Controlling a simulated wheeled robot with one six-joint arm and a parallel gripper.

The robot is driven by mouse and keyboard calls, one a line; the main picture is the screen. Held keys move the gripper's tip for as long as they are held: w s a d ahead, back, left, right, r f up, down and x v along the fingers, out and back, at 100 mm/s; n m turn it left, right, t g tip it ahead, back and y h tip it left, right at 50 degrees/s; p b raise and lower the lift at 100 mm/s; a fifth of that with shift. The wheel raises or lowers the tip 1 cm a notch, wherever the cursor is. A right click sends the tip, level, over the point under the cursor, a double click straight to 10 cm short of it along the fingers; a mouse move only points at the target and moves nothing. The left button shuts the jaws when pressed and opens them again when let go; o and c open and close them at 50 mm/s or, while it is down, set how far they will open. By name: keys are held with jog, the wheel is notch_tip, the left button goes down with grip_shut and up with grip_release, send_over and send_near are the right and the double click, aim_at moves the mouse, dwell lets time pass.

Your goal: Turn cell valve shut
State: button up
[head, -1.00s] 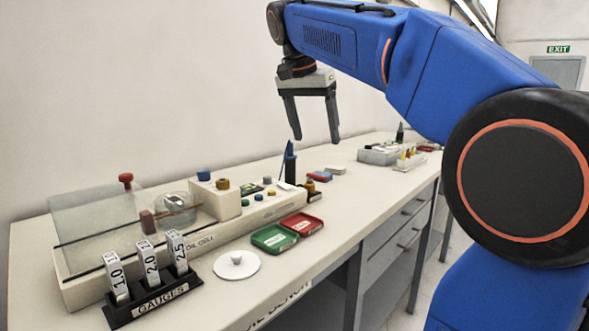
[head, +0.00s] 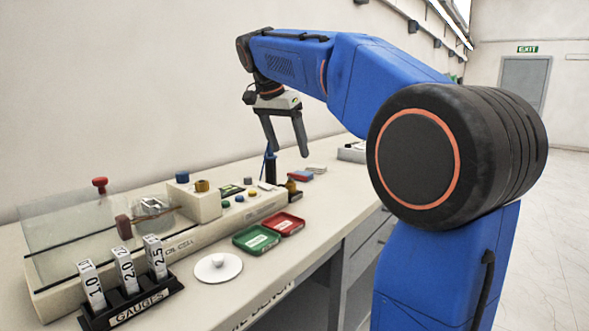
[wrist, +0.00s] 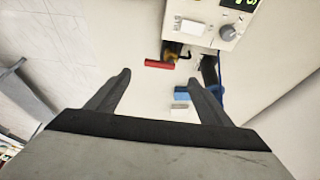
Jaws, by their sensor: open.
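The oil cell (head: 178,246) is a long cream base on the bench, with its label on the front. A clear sheet leans at its left end. A red knob (head: 100,185) stands at the back left and a dark red-brown one (head: 123,227) further forward. A raised block (head: 198,205) carries a blue knob (head: 182,177) and a brass knob (head: 202,186). I cannot tell which of these is the cell valve. My gripper (head: 290,152) is open and empty, pointing down above the bench beyond the cell's right end. Its spread fingers also show in the wrist view (wrist: 160,78).
A gauge rack (head: 128,304) and white disc (head: 218,268) stand in front. Green (head: 256,240) and red (head: 285,224) trays lie by the cell. A dark upright holder (head: 270,170) stands near my gripper. In the wrist view, a red block (wrist: 160,64) lies beyond the fingers.

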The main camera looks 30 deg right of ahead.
aim_at(297, 175)
jog(key=x, duration=0.8)
jog(key=c, duration=1)
